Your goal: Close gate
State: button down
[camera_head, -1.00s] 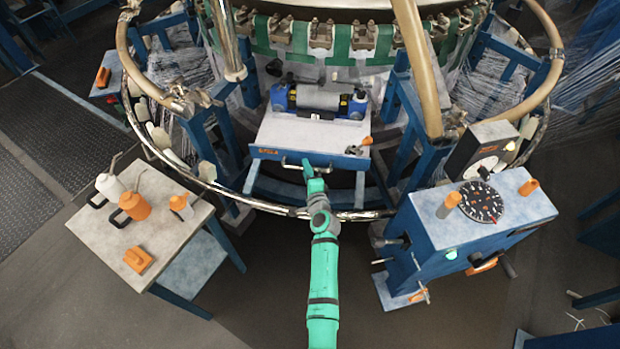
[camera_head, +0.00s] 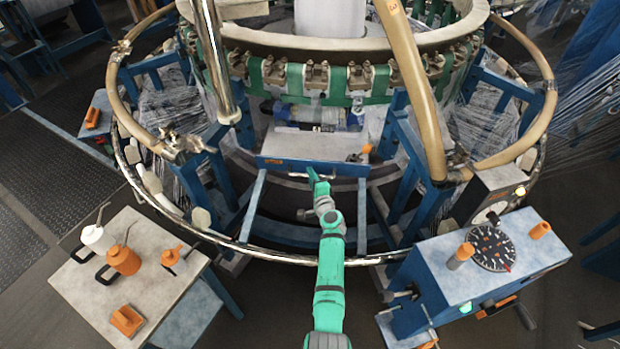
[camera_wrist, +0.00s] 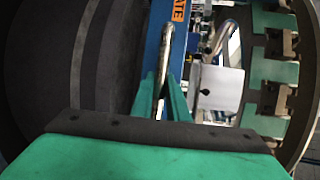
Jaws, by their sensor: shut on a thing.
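The gate (camera_head: 302,146) is a pale flat panel with a blue front edge, below the loom's green ring in the head view. A thin metal bar handle (camera_head: 297,174) runs along its front. My gripper (camera_head: 315,177) is at this handle, near its right part. In the wrist view my gripper's green fingers (camera_wrist: 162,92) are shut around the handle bar (camera_wrist: 166,48). A blue device on the gate is partly hidden under the ring.
Two blue rails (camera_head: 252,206) run out below the gate. A curved metal rail (camera_head: 290,257) passes under my arm. An orange latch-like part (camera_head: 361,154) sits on the gate's right.

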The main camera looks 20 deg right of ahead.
jog(key=shift+d, duration=0.3)
jog(key=c, duration=1.7)
grip_release()
jog(key=shift+w, duration=0.15)
jog(key=shift+a, duration=0.15)
jog(key=s, duration=0.3)
jog(key=s+r, duration=0.1)
jog(key=s, duration=0.3)
jog(key=s+r, duration=0.1)
jog(key=s, duration=0.2)
jog(key=shift+s+a, duration=0.2)
jog(key=shift+s, duration=0.15)
